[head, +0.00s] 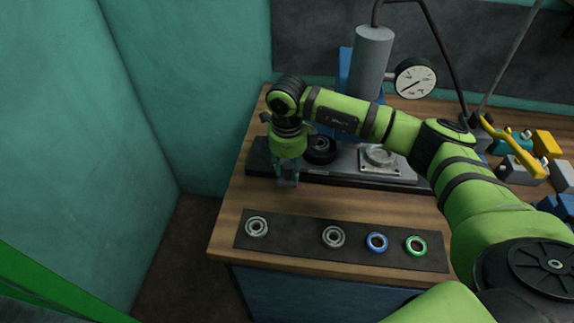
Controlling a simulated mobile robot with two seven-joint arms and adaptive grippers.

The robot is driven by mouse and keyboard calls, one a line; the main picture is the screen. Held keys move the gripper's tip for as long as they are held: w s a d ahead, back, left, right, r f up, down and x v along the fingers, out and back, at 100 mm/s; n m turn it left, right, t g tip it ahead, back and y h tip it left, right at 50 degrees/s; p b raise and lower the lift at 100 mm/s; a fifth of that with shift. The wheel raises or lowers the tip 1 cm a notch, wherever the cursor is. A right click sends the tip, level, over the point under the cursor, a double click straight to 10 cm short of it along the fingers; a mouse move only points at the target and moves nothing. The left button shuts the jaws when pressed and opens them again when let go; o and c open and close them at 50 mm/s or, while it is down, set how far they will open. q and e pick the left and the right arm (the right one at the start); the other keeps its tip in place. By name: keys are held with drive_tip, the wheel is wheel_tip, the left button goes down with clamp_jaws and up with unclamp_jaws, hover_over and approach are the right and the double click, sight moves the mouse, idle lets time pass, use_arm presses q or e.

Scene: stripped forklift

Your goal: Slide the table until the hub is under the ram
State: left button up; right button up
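The press's ram cylinder (372,62) stands upright at the back of the bench; its lower end is hidden behind my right arm. A long low grey table (340,172) lies below it on a dark base. A black round part, which looks like the hub (320,148), sits toward the table's left end, left of the ram cylinder. A square metal plate with a ring (379,160) sits further right. My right gripper (288,181) points down at the table's left end, beside the hub. Its fingers look close together; whether they touch or grip anything is unclear. My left gripper is out of view.
A dark mat (295,242) with several bearing rings lies along the bench's front edge. A pressure gauge (415,78) stands beside the cylinder. A yellow-handled tool (515,148) and small blocks crowd the right side. A teal wall (130,90) rises left of the bench.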

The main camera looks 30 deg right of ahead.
idle(0.3)
wheel_tip(320, 180, up, 12)
drive_tip(key=shift+s+a, duration=0.2)
idle(0.3)
